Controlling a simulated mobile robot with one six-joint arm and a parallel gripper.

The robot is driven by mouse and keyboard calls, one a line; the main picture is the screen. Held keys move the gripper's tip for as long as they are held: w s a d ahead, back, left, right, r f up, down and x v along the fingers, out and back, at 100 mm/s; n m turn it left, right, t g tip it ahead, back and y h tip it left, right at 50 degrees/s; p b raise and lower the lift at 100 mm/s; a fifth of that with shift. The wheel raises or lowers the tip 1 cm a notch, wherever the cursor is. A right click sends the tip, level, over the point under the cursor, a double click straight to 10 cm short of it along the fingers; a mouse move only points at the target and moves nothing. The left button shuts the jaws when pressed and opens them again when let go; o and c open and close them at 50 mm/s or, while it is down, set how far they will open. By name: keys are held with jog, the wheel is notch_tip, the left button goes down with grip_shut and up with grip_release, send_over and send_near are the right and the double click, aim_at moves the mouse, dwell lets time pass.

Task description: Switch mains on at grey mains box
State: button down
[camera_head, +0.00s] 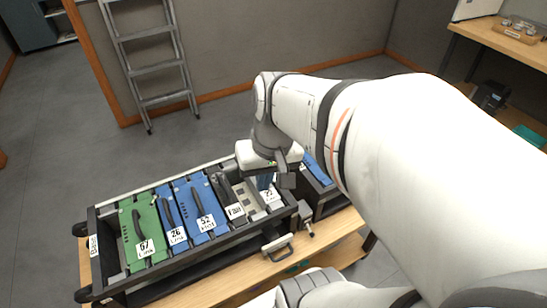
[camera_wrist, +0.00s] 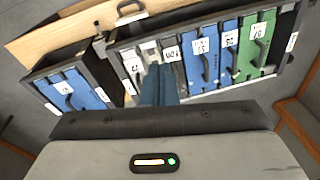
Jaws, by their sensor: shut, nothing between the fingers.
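A small grey box (camera_head: 305,213), which may be the mains box, sits at the front right corner of the fader console, with a stub sticking out toward the front. It also shows in the wrist view as a small grey part (camera_wrist: 100,46) between the console and the separate blue unit. Its switch position is too small to tell. My gripper (camera_head: 266,182) is shut and empty, pointing down over the right end of the console. In the wrist view its blue fingers (camera_wrist: 159,82) lie together in front of the grey fader modules, partly hiding them. I cannot tell whether they touch anything.
The black-framed console holds a green fader module (camera_head: 145,232), blue modules (camera_head: 200,205) and a grey module (camera_head: 246,197). A separate blue unit (camera_wrist: 68,95) stands beside it. A handle (camera_head: 278,246) is on the front wooden edge. A ladder (camera_head: 150,60) leans on the wall.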

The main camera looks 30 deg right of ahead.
jog(key=d+f+m+y+b, duration=0.2)
jog(key=d+f+b, duration=0.1)
jog(key=f+b, duration=0.3)
jog(key=d+f+m+y+b, duration=0.25)
jog(key=f+b, duration=0.25)
jog(key=f, duration=0.4)
jog(key=m+t+y+b, duration=0.2)
jog(key=m+t+b, duration=0.65)
jog(key=b, duration=1.25)
send_near(318, 235)
jog(key=shift+s+r+n+t, duration=0.1)
jog(key=shift+r+n+t, duration=0.1)
jog(key=shift+r, duration=0.4)
jog(key=shift+s+r+n+t, duration=0.1)
jog(key=shift+s+r+n, duration=0.1)
jog(key=shift+r, duration=0.35)
jog(key=shift+w, duration=0.1)
jog(key=b+x, duration=0.3)
jog(key=x, duration=0.7)
jog(key=shift+a, duration=0.15)
jog(key=shift+r, duration=0.15)
jog(key=shift+r+p, duration=0.1)
jog(key=shift+p, duration=0.3)
